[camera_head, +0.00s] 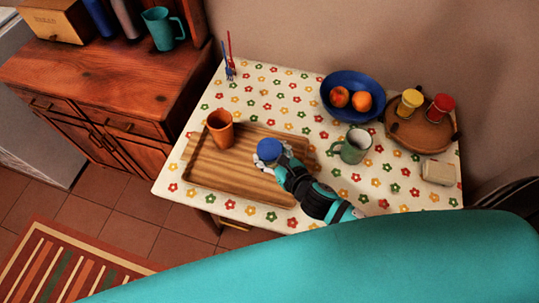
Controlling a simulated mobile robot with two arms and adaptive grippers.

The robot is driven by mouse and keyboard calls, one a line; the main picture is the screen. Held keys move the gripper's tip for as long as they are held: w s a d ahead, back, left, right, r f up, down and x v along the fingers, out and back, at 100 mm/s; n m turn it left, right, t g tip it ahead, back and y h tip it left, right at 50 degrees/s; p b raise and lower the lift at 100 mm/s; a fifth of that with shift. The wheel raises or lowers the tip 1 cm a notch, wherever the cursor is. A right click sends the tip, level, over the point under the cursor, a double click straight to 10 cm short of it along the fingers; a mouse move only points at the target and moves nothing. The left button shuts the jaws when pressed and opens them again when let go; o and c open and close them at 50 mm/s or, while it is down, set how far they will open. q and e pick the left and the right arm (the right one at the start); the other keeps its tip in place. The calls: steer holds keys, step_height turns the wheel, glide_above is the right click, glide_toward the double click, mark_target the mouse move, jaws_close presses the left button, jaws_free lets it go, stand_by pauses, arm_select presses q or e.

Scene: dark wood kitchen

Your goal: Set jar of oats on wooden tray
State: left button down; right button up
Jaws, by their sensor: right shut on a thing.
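The wooden tray (220,172) lies on the flowered tablecloth, with an orange cup (220,128) standing at its back left part. My right gripper (277,160) is over the right part of the tray. It is shut on a jar with a blue lid (269,149), which I take for the jar of oats. Only the lid shows clearly; the jar's body is hidden below it and by the gripper. I cannot tell whether the jar's base touches the tray. My left gripper is not in view.
A green mug (354,147) stands just right of my right gripper. A blue bowl with fruit (338,110), a round wooden stand with yellow and red shakers (425,137) and a beige block (438,172) are farther right. The tray's left half is mostly bare.

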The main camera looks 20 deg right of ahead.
steer(key=shift+w+d, duration=0.1)
steer(key=shift+w, duration=0.25)
step_height(320, 180, down, 2)
steer(key=shift+f, duration=0.2)
steer(key=shift+s+f, duration=0.1)
steer(key=shift+f, duration=0.45)
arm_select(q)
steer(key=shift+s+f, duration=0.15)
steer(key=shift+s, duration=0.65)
arm_select(e)
steer(key=shift+f+b, duration=0.2)
steer(key=shift+b, duration=0.1)
steer(key=o, duration=1.6)
steer(key=shift+c, duration=0.2)
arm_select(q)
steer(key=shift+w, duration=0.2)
